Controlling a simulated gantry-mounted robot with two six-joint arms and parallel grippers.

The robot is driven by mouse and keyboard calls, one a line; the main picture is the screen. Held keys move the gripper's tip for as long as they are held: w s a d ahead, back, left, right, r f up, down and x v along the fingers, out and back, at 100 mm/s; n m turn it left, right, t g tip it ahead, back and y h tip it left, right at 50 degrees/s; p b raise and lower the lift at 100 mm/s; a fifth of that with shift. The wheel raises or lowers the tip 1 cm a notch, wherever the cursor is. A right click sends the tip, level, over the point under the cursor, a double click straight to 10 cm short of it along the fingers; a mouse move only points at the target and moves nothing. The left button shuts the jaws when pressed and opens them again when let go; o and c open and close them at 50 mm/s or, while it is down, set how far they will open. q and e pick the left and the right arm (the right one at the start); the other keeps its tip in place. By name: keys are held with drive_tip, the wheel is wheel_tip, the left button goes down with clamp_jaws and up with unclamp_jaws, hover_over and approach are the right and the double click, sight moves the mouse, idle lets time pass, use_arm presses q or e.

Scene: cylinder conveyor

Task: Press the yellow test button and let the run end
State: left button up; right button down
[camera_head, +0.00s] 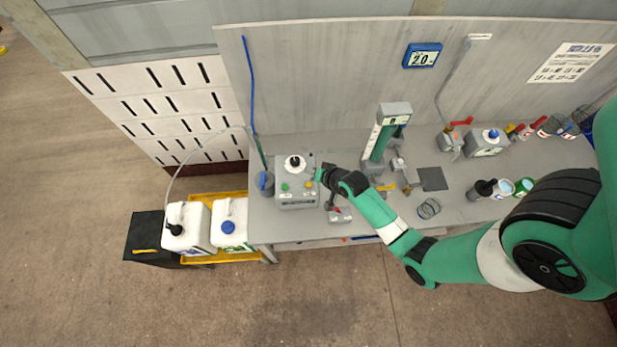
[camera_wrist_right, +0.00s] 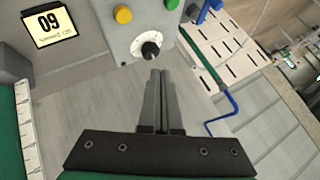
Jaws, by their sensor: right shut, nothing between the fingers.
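The grey control box (camera_head: 297,198) stands at the left end of the workbench in the head view. Its face carries a yellow button (camera_head: 309,185), a green button (camera_head: 284,186) and a black-and-white knob (camera_head: 295,162). The wrist view shows the yellow button (camera_wrist_right: 123,14) at the upper middle, the green button (camera_wrist_right: 172,4) at the top and the knob (camera_wrist_right: 150,48) between the buttons and my fingertips. My right gripper (camera_head: 320,172) is shut and empty beside the box's right edge. In the wrist view its fingertips (camera_wrist_right: 160,74) appear just below the knob. My left gripper is not in view.
A green-and-white column with a display (camera_head: 381,138) stands right of the box. White jugs (camera_head: 233,225) sit in a yellow tray left of the bench. Small tools and pots lie along the bench's right.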

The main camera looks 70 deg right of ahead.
sight(310, 187)
wheel_tip(310, 187, down, 9)
drive_tip(key=b, duration=0.6)
drive_tip(key=shift+r, duration=0.1)
idle(1.7)
drive_tip(key=shift+f+b, duration=0.4)
drive_tip(key=shift+b, duration=0.05)
drive_tip(key=shift+f+b, duration=0.4)
drive_tip(key=shift+f, duration=0.1)
idle(0.5)
idle(0.3)
drive_tip(key=shift+r+p, duration=0.9)
drive_tip(key=shift+p, duration=0.05)
drive_tip(key=shift+r, duration=0.15)
